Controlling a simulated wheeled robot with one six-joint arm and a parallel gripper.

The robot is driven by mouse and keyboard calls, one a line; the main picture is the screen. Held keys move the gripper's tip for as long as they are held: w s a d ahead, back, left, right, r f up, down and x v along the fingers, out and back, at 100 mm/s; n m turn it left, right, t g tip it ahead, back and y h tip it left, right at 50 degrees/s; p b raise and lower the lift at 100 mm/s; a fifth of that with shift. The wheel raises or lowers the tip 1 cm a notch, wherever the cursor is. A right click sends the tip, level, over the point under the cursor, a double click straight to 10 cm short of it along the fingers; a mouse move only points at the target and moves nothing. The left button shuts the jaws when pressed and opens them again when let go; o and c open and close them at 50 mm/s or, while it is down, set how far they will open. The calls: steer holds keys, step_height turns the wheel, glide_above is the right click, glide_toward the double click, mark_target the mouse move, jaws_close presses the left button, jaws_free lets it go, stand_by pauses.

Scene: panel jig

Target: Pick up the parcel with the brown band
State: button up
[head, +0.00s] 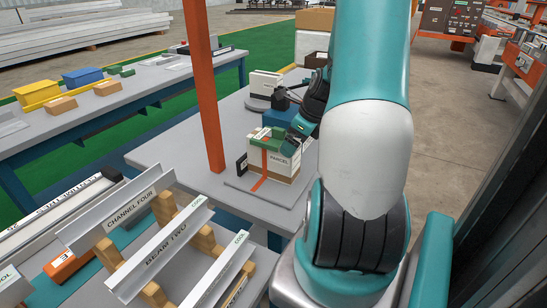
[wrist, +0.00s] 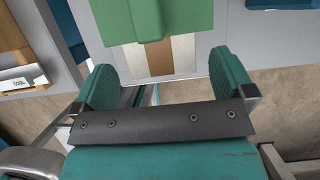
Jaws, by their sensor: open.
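The parcel (head: 283,161) is a pale box with a label reading PARCEL, on the grey table under my arm. In the wrist view its brown band (wrist: 158,54) runs down the middle of a white face, ahead of the jaws. A green block (head: 266,137) lies on top and covers the upper part in the wrist view (wrist: 160,20). My gripper (head: 299,126) is at the parcel's upper right in the head view. In the wrist view my gripper (wrist: 165,82) is open and empty, its two teal fingers spread wider than the band. Whether a finger touches the parcel cannot be told.
An orange post (head: 205,85) stands left of the parcel. A rack with labelled beams (head: 165,245) fills the front left.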

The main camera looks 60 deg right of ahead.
steer(key=x, duration=0.4)
steer(key=shift+f, duration=0.4)
steer(key=shift+d, duration=0.1)
steer(key=c, duration=1.5)
steer(key=shift+r, duration=0.2)
step_height(320, 180, up, 20)
steer(key=shift+f+p, duration=0.1)
steer(key=shift+p, duration=0.7)
